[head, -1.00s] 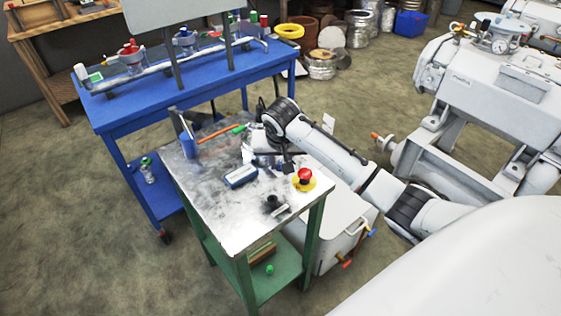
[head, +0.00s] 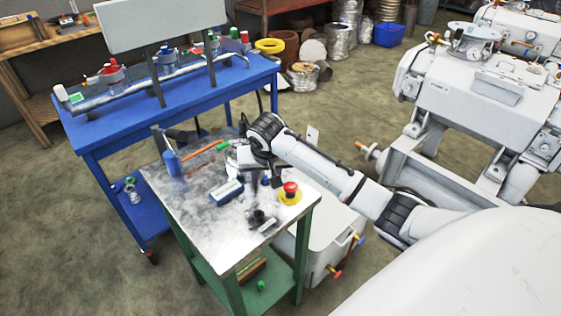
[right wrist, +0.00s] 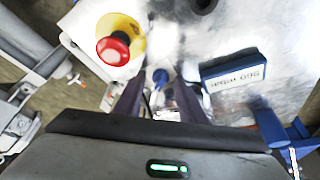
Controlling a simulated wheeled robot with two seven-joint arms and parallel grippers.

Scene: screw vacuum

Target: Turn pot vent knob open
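A small blue knob (right wrist: 160,77) shows between the two dark fingers of my right gripper (right wrist: 157,98) in the right wrist view. The fingers are apart, one on each side of it. I see no clear contact. Pale or clear parts lie just below the knob, partly hidden by the fingers. In the head view my right gripper (head: 257,178) points down over the metal tabletop, and a small blue spot (head: 265,181) shows beside its fingers. Which part is the pot is hard to tell. My left gripper is not in view.
A red button on a yellow base (head: 290,190) stands close to the right gripper. A blue-framed display (head: 226,192) lies on its other side. A dark round fitting (head: 260,217) stands near the table's front. A blue bench (head: 110,121) with glassware is behind.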

